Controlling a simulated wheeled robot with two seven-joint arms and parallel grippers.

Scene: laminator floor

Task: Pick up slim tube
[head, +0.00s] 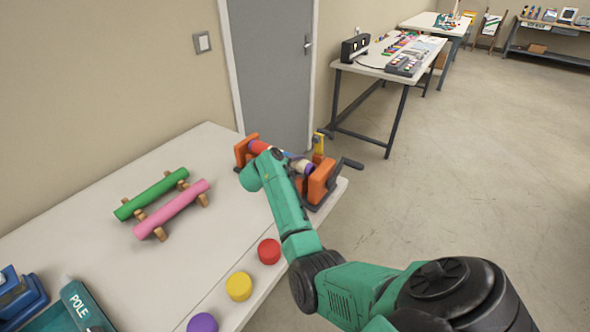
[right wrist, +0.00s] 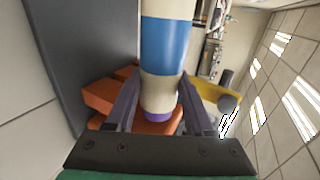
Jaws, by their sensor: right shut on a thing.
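The slim tube, banded in cream and blue with a purple end, shows large in the right wrist view (right wrist: 164,45). It stands between the two dark fingers of my right gripper (right wrist: 160,95), which is shut on it. In the head view the tube (head: 301,165) lies at the orange clamp-like machine (head: 321,181) on the table's far right end, partly hidden by my green right arm. I cannot tell whether the tube still touches the machine.
A green tube (head: 152,195) and a pink tube (head: 173,208) rest on wooden supports on the white table (head: 90,205). Red (head: 269,251), yellow (head: 238,286) and purple (head: 202,323) caps line the front edge. Open floor lies right.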

